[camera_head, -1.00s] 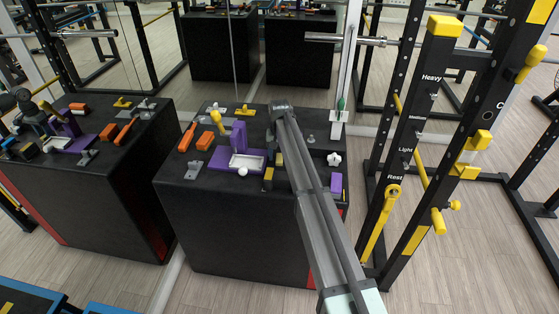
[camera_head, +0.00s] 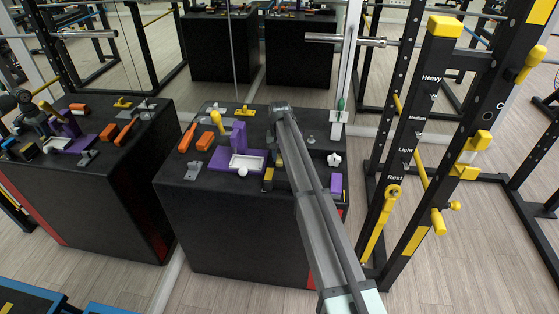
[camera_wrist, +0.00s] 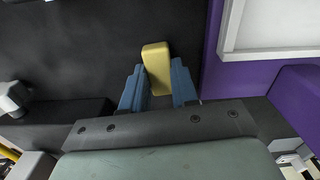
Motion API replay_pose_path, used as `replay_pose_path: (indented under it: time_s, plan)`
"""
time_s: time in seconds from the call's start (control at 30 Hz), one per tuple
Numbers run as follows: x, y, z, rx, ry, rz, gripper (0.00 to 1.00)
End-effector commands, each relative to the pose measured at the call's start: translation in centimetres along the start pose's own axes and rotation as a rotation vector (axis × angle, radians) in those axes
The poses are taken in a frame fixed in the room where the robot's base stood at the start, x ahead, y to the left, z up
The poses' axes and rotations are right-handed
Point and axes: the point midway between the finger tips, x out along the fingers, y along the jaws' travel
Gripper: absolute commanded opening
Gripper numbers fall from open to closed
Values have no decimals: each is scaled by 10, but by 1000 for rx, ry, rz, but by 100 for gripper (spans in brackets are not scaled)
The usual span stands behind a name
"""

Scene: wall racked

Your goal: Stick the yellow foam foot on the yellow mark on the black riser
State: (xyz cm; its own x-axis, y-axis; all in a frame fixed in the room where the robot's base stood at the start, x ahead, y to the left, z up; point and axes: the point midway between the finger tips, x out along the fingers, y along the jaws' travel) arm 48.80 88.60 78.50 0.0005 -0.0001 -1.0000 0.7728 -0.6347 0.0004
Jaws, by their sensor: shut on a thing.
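The yellow foam foot (camera_wrist: 157,68) is a small pale yellow block. It stands between the blue fingertips of my gripper (camera_wrist: 157,80), which is shut on it, over a dark surface. In the head view my arm hides most of the gripper. A dark block with a yellow top (camera_head: 268,173) stands just left of my arm, beside the purple fixture; it may be the black riser with its yellow mark, but I cannot tell for sure. No yellow mark shows in the wrist view. I cannot tell whether the foot touches anything below.
The purple fixture (camera_head: 225,160) with a white tray (camera_wrist: 270,25) lies close beside the gripper. A white knob (camera_head: 334,159) stands right of my arm. Orange blocks (camera_head: 205,141) and a grey bracket (camera_head: 193,170) lie left on the black box top (camera_head: 215,182). A rack (camera_head: 405,140) rises at right.

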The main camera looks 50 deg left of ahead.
Motion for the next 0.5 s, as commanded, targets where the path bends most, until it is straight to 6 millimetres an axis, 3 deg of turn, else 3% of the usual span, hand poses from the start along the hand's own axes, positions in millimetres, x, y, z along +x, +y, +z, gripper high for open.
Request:
replay_pose_path:
  time_s: [0.27, 0.5]
  plan:
    - [-10, 0, 0, 0, 1, 0, 0]
    - [-50, 0, -1, 0, 2, -1, 0]
